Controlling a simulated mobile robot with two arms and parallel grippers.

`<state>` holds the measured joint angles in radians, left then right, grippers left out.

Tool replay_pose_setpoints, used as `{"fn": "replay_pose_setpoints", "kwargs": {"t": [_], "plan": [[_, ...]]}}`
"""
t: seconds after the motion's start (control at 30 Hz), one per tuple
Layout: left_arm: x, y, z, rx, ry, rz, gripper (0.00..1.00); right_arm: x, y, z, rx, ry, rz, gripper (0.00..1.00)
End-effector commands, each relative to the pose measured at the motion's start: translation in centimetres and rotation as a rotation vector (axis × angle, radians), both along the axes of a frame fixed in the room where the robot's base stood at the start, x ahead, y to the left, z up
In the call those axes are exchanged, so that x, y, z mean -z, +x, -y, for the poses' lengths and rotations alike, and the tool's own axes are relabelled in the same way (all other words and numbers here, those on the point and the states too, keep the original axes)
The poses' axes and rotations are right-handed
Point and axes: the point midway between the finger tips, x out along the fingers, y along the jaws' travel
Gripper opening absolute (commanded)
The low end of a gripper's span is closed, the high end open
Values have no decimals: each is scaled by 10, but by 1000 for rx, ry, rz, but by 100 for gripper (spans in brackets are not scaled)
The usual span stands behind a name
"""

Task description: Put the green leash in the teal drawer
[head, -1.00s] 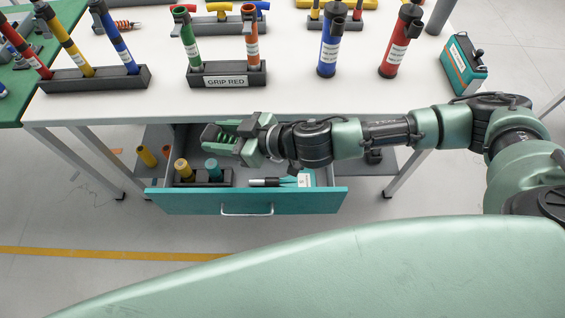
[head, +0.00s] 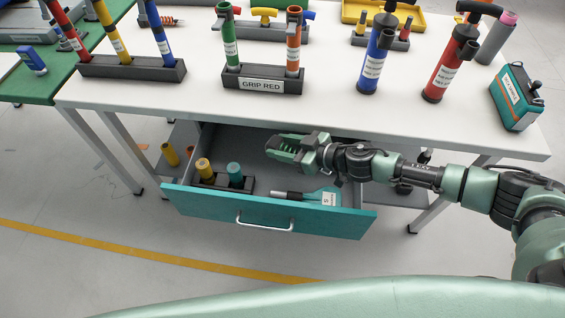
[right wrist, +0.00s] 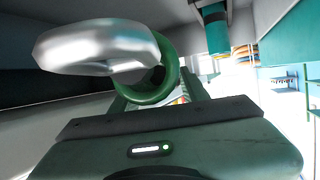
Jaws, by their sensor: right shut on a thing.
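The teal drawer (head: 330,219) is pulled open under the white table, its silver handle facing me. My right gripper (head: 284,148) is over the drawer's open interior, towards the back, below the table top. It is shut on the green leash, which in the right wrist view shows as a green coil (right wrist: 161,96) with a shiny metal piece (right wrist: 95,48) beside it. In the head view the leash is mostly covered by the fingers. Whether it touches the drawer floor cannot be told. My left gripper is out of view.
The table's front edge (head: 330,136) is close above. Pumps and racks stand on the table. The drawer's middle floor has free room.

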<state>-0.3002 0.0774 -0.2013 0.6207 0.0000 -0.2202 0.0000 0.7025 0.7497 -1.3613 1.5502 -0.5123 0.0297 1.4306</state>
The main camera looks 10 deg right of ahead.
Motion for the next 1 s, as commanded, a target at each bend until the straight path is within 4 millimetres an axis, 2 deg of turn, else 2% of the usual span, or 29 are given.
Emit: {"fn": "replay_pose_setpoints", "kwargs": {"t": [0.03, 0.27, 0.5, 0.77, 1.0], "plan": [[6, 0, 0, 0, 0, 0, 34, 10, 0, 0, 1, 2, -2, 1], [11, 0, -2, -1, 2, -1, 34, 25, 0, 0, 0, 1, 0, 1], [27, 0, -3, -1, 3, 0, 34, 60, 0, -1, 1, 3, -2, 1], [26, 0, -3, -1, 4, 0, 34, 60, 0, 0, 0, 2, 1, 1], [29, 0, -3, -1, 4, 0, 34, 67, 0, 0, 1, 1, 1, 1]]}}
